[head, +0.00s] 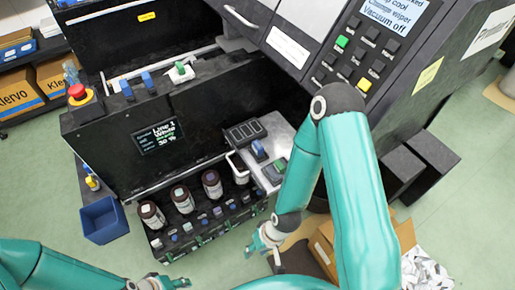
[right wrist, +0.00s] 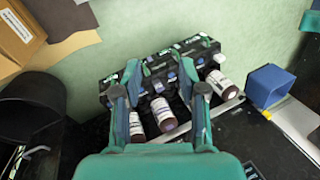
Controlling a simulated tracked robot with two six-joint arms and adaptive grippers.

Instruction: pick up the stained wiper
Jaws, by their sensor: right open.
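I cannot tell which item is the stained wiper. A green-topped piece on a white block (head: 180,71) sits on the machine's upper rail, beside two blue-topped pieces (head: 148,81). Another blue-topped piece (head: 258,149) and a green-topped piece (head: 280,166) sit on the pale shelf right of the bottles. My right gripper (head: 262,241) is open and empty, low and in front of that shelf. In the right wrist view its spread fingers (right wrist: 160,82) frame the bottle rack from above. My left gripper (head: 165,284) shows partly at the bottom edge; its jaws are unclear.
Brown ink bottles (head: 182,199) with white labels stand in a dark rack (head: 205,235). A blue bin (head: 103,220) is left of it. An open cardboard box (head: 324,250) is at the lower right. A control panel (head: 350,65) displays "Vacuum off". Green floor is clear at left.

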